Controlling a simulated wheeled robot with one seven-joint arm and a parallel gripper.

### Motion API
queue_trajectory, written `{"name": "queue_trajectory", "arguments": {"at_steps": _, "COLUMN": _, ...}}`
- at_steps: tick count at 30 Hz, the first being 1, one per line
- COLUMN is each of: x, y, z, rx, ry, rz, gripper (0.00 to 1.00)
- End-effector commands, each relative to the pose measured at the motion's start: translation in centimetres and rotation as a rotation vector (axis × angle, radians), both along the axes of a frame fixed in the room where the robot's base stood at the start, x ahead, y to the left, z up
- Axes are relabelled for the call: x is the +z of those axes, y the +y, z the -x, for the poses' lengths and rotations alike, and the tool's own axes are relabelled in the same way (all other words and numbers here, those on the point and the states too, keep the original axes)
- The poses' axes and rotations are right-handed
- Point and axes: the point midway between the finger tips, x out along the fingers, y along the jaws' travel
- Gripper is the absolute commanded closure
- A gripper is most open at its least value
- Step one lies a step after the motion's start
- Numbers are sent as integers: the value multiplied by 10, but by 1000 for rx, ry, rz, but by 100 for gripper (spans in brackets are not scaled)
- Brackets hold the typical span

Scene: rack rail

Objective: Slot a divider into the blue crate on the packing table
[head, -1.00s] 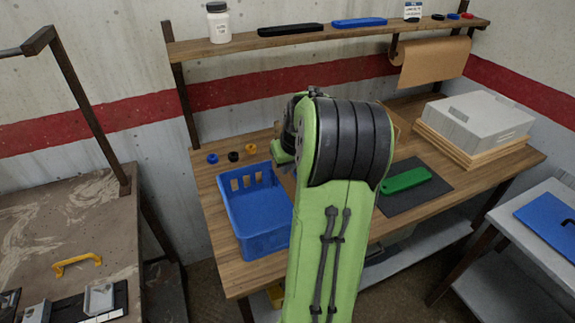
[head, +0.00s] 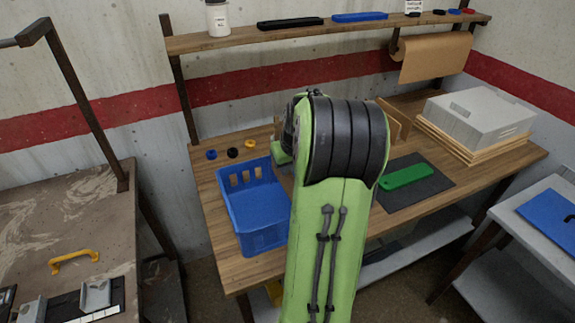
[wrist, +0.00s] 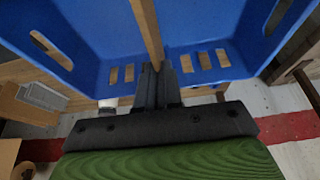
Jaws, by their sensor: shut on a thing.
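The blue crate (head: 262,241) stands open on the left part of the wooden packing table (head: 222,262). My gripper (wrist: 158,75) shows in the wrist view, its black fingers shut on a thin wooden divider (wrist: 147,28) seen edge-on. The crate's blue wall (wrist: 90,50) with several slots fills the area around and behind the divider. I cannot tell whether the divider is inside the crate or above it. In the head view my green arm hides the fingers and most of the divider, just right of the crate.
Thin wooden boards (head: 396,122) stand behind my arm. A green handle-shaped item (head: 406,177) lies on a dark mat (head: 425,192). A grey box (head: 478,118) sits on boards at the right. Small black, blue and yellow rings (head: 249,144) lie behind the crate. A shelf (head: 300,35) spans above.

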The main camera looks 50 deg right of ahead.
Motion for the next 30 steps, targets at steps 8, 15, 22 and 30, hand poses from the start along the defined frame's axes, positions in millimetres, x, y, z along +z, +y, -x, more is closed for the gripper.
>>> {"name": "queue_trajectory", "arguments": {"at_steps": 8, "x": -13, "y": 0, "z": 0, "rx": 0, "ry": 0, "rz": 0, "gripper": 100}}
{"name": "queue_trajectory", "arguments": {"at_steps": 15, "x": -23, "y": 0, "z": 0, "rx": 0, "ry": 0, "rz": 0, "gripper": 100}}
{"name": "queue_trajectory", "arguments": {"at_steps": 22, "x": -32, "y": 0, "z": 0, "rx": 0, "ry": 0, "rz": 0, "gripper": 100}}
{"name": "queue_trajectory", "arguments": {"at_steps": 30, "x": -43, "y": 0, "z": 0, "rx": 0, "ry": 0, "rz": 0, "gripper": 100}}
